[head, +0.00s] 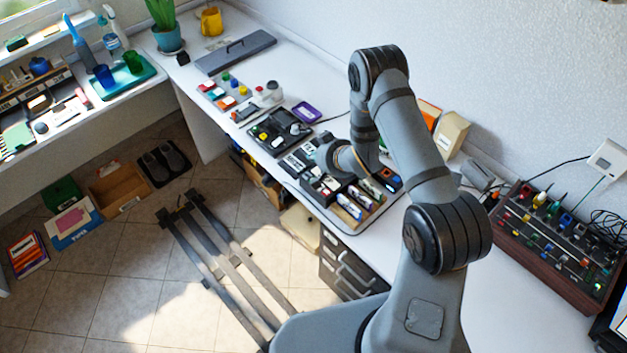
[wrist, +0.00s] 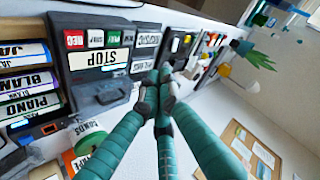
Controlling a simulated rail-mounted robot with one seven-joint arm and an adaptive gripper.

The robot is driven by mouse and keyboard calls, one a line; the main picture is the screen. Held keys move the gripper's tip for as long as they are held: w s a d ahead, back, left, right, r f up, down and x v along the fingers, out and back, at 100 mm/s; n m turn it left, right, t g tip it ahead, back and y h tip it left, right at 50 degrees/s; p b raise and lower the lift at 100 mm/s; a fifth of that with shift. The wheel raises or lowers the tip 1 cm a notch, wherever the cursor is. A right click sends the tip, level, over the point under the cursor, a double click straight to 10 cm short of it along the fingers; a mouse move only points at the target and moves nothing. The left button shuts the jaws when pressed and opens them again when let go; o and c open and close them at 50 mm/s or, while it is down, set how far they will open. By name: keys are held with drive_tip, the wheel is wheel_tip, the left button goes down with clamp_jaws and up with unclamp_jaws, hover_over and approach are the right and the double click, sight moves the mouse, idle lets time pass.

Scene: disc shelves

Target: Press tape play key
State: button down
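The tape deck (wrist: 95,85) fills the upper left of the wrist view. The tips appear over the deck's right side; contact is unclear. In the head view the deck (head: 298,160) is partly hidden by my arm.
A cassette rack (head: 330,187) with labelled tapes stands beside the deck. A black tray of items (head: 279,132) lies on its other side. A purple dish (head: 306,112) and a wooden control box (head: 540,275) are also on the white desk.

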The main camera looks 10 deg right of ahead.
drive_tip(key=b, duration=0.6)
hover_over(310, 177)
drive_tip(key=s+d, duration=0.1)
drive_tip(key=s, duration=0.1)
drive_tip(key=f, duration=0.8)
drive_tip(key=shift+s+f, duration=0.1)
drive_tip(key=shift+s, duration=0.1)
drive_tip(key=shift+f, duration=0.35)
drive_tip(key=shift+f+b, duration=0.4)
drive_tip(key=shift+b, duration=0.3)
drive_tip(key=shift+f+b, duration=0.4)
drive_tip(key=shift+b, duration=0.05)
idle(0.4)
drive_tip(key=shift+r, duration=0.1)
drive_tip(key=shift+r+p, duration=0.5)
drive_tip(key=shift+r, duration=0.25)
drive_tip(key=shift+r, duration=0.1)
